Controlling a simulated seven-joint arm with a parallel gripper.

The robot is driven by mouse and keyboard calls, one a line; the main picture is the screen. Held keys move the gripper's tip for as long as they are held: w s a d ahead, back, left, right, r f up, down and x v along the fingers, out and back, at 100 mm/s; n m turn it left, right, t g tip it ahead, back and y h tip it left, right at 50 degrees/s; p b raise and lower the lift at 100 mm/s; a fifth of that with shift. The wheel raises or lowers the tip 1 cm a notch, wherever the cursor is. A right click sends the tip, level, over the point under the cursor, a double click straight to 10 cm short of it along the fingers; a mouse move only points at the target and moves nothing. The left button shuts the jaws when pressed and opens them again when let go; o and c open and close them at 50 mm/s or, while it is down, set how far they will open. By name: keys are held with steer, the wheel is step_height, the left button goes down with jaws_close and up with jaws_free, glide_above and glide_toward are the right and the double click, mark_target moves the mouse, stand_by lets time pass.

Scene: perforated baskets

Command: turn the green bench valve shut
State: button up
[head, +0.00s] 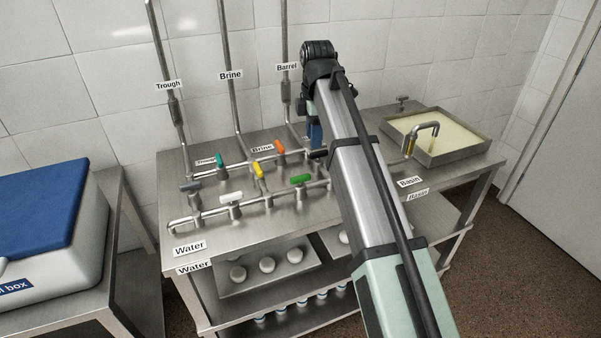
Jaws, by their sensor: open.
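The green bench valve (301,180) sits on the front pipe of the steel bench, left of my arm. Its handle looks roughly in line with that pipe. My gripper (314,122) hangs at the far end of my arm, behind and above the green valve and apart from it. It is open. Its fingertips are mostly hidden behind my arm, and I see nothing held in it.
Other valves stand close by: yellow (259,171), orange (280,147), white (231,198), teal (219,160) and grey (190,186). Upright pipes rise along the wall behind. A basin (467,153) with a tap (425,128) is at the right. A blue-lidded box (48,212) stands left.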

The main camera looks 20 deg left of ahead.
mark_target(300, 176)
steer(key=a+f, duration=0.1)
steer(key=f, duration=0.3)
steer(key=s+a+f+n, duration=0.1)
steer(key=f, duration=0.3)
steer(key=s+f+n, duration=0.1)
steer(key=f, duration=0.3)
steer(key=shift+s+a, duration=0.25)
steer(key=shift+a, duration=0.15)
jaws_close()
stand_by(0.3)
